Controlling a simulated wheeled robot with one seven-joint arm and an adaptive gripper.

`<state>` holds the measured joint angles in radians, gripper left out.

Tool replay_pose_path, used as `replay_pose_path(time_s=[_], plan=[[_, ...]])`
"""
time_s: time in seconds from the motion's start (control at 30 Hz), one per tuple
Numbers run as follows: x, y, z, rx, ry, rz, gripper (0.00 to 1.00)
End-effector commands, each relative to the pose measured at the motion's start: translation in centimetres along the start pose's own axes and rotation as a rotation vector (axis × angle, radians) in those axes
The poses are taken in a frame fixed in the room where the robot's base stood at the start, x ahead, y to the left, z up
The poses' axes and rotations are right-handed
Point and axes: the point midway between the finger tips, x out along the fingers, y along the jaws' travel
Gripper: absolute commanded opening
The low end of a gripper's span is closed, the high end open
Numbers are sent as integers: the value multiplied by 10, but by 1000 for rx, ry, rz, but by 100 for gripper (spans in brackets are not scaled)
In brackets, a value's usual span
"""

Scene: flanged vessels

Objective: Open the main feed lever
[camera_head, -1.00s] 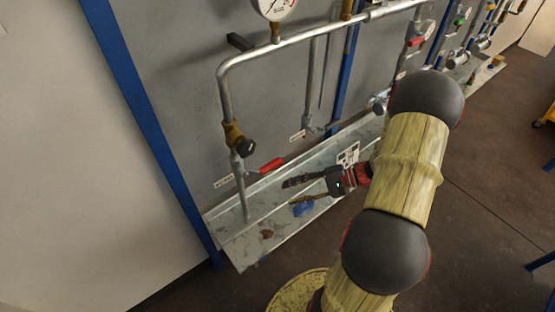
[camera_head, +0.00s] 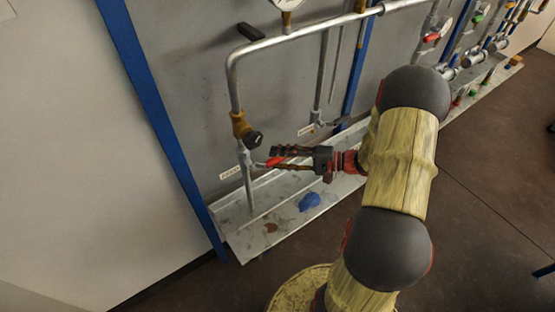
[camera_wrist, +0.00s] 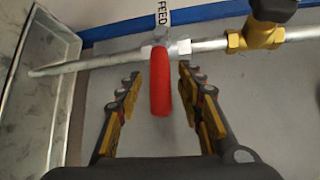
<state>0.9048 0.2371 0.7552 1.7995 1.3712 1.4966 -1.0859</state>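The red-handled feed lever (camera_wrist: 161,85) is on a grey pipe, and in the wrist view it points toward the camera between my gripper's fingers. My gripper (camera_wrist: 157,92) is open, with a finger on each side of the red handle and visible gaps on both sides. In the head view my gripper (camera_head: 272,160) reaches left to the lever on the left vertical pipe, and its fingers partly cover the red handle (camera_head: 274,162).
A brass valve with a black knob (camera_head: 243,130) sits on the same pipe above the lever. A metal drip tray (camera_head: 285,222) runs below, holding a blue cloth-like item (camera_head: 309,201). A blue post (camera_head: 152,110) stands to the left. More piping with another red lever (camera_head: 432,37) is at the right.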

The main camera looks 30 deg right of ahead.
Motion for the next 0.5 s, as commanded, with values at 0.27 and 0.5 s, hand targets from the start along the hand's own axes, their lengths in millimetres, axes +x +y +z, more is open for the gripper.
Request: replay_pose_path(time_s=[0.27,0.5], plan=[[9,0,0,1,0,0,38],[9,0,0,1,0,0,31]])
